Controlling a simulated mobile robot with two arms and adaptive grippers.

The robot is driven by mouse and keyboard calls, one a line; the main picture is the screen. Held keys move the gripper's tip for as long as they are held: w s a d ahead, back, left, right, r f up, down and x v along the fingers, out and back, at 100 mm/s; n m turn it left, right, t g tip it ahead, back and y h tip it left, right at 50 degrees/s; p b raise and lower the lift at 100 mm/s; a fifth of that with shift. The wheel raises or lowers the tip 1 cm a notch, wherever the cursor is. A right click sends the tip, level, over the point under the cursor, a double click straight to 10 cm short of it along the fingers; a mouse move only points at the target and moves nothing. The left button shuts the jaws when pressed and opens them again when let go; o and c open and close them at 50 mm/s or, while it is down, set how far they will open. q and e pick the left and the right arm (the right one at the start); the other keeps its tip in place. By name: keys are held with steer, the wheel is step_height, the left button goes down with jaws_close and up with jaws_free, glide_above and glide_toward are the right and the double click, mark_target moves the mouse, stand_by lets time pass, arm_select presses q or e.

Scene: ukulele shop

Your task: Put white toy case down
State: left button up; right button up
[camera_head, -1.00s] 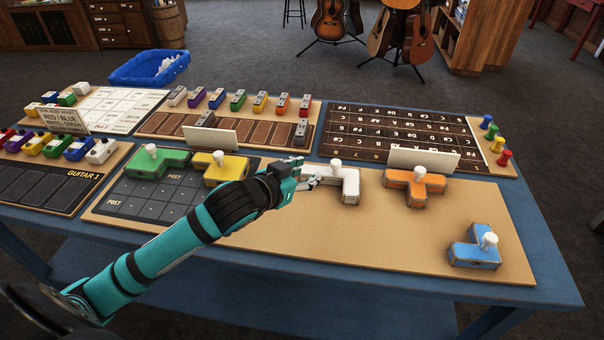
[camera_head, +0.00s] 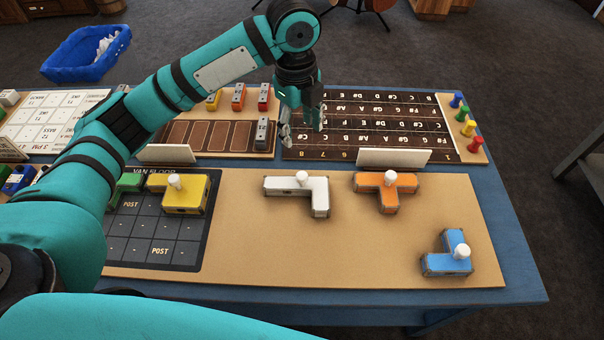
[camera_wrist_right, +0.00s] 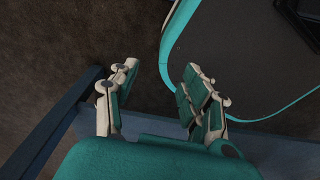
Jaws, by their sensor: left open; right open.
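The white toy case (camera_head: 318,200), L-shaped with a white knob on top, lies on the tan board (camera_head: 350,250), between the yellow and orange cases. My left gripper (camera_head: 303,128) is open and empty. In the head view it appears above the fretboard chart, beyond the white case and apart from it. My right gripper (camera_wrist_right: 160,72) is open in the right wrist view, with nothing between its fingers. The white case is not in that view.
A yellow case (camera_head: 184,200) sits on the dark grid (camera_head: 150,228), with a green case (camera_head: 126,186) partly behind my left arm. An orange case (camera_head: 388,198) and a blue case (camera_head: 446,265) lie to the right. Bare board is in front of the white case.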

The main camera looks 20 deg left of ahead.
arm_select(q)
glide_toward(302, 175)
steer(key=f, duration=0.1)
steer(key=f+p, duration=0.1)
steer(key=f, duration=0.3)
steer(key=shift+w+d, duration=0.1)
steer(key=shift+w, duration=0.2)
steer(key=shift+f, duration=0.3)
step_height(302, 175, down, 5)
steer(key=shift+s+r+p, duration=0.1)
steer(key=shift+p, duration=0.75)
steer(key=shift+f, duration=0.3)
arm_select(e)
steer(key=r, duration=0.1)
steer(key=s, duration=0.1)
steer(key=r, duration=0.1)
steer(key=shift+s+d+r, duration=0.3)
steer(key=shift+r, duration=0.05)
arm_select(q)
steer(key=shift+c, duration=0.3)
jaws_close()
arm_select(e)
steer(key=shift+d, duration=0.35)
